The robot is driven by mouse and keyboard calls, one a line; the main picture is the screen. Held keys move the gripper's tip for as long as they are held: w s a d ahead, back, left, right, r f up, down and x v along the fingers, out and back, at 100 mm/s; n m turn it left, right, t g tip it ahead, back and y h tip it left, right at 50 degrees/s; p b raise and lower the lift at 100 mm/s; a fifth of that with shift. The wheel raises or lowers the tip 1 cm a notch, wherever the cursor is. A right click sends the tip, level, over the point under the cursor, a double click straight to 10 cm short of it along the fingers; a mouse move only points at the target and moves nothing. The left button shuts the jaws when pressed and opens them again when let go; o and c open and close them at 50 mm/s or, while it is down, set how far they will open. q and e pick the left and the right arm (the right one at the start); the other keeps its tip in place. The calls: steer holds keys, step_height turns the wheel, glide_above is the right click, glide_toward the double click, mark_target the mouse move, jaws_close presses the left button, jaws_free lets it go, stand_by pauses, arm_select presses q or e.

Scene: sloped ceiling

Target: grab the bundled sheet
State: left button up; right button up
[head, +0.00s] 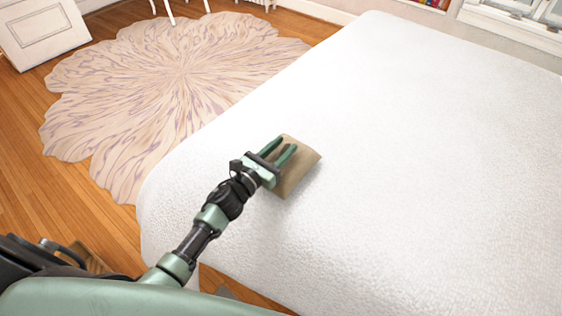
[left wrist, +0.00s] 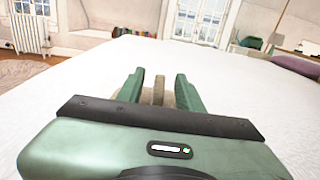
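The bundled sheet appears as a tan-beige folded piece (head: 306,160) on the white bed (head: 420,150), near its left edge in the head view. My left gripper (head: 284,148) is over it, its two green fingers apart and reaching across the cloth. In the left wrist view the fingers of my left gripper (left wrist: 160,80) are parted, with a bit of the beige sheet (left wrist: 159,90) showing between them. I cannot tell whether the fingers touch it. My right gripper is not in view.
The bed's white top is wide and otherwise clear. A petal-shaped rug (head: 170,80) lies on the wooden floor (head: 60,190) to the left. A white panel (head: 42,30) stands at the upper left. A purple cushion (left wrist: 298,63) is at the right in the left wrist view.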

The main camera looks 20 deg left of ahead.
arm_select(q)
jaws_close()
stand_by(1.5)
